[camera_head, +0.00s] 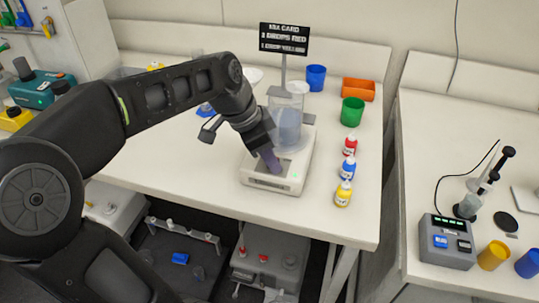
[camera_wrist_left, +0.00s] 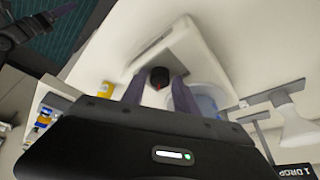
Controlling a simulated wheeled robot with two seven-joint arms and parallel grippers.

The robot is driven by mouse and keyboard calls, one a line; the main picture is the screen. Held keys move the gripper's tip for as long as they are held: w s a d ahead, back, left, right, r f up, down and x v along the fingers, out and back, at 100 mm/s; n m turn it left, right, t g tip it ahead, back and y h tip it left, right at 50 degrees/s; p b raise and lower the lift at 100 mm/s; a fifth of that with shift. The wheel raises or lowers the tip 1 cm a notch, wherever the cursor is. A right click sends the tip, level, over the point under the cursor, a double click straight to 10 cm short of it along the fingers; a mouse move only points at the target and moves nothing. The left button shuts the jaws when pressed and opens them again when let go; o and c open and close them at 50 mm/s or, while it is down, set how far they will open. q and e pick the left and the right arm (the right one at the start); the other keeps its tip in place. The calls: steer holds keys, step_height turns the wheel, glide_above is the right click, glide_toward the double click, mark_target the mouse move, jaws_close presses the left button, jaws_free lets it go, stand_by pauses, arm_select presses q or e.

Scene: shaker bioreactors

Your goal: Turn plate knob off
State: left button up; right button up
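The white stirring plate (camera_head: 257,178) stands on the bench, with a small green light on its front. A clear beaker (camera_head: 288,122) stands on it. The plate also shows in the left wrist view (camera_wrist_left: 197,50). The black knob (camera_wrist_left: 160,77) with a red mark shows there between the fingers of my left gripper (camera_wrist_left: 159,86). The fingers are apart, one on each side of the knob; I cannot tell whether they touch it. In the head view my left gripper (camera_head: 273,163) points down at the plate's front and hides the knob.
A sign (camera_head: 284,39) stands behind the beaker. Red (camera_head: 350,146), blue (camera_head: 347,168) and yellow (camera_head: 343,194) bottles stand right of the plate. A green cup (camera_head: 352,112), blue cup (camera_head: 316,77) and orange bin (camera_head: 358,90) are behind. The bench's front left is clear.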

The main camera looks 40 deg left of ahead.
arm_select(q)
steer(key=shift+c, duration=0.5)
jaws_close()
steer(key=shift+n, duration=0.4)
steer(key=n+y+b, duration=0.1)
steer(key=n, duration=0.3)
steer(key=shift+s+d+t+y+b, duration=0.1)
steer(key=shift+d+t+y+b, duration=0.1)
steer(key=shift+t+y+b, duration=0.15)
steer(key=n+y+b, duration=0.1)
steer(key=n, duration=0.1)
steer(key=n+y+b, duration=0.1)
steer(key=n, duration=0.1)
steer(key=shift+d+f+n, duration=0.1)
steer(key=shift+d+n, duration=0.05)
steer(key=shift+n, duration=0.15)
steer(key=n+g+y+b, duration=0.1)
steer(key=n, duration=0.3)
steer(key=shift+d+b, duration=0.2)
steer(key=shift+b, duration=0.2)
steer(key=shift+w+n+g+y+b, duration=0.15)
steer(key=shift+n+g+y+b, duration=0.2)
steer(key=shift+n, duration=0.8)
steer(key=shift+w+n+g+y+b, duration=0.1)
steer(key=shift+n+g+y, duration=0.25)
steer(key=shift+n, duration=0.8)
steer(key=shift+d, duration=0.1)
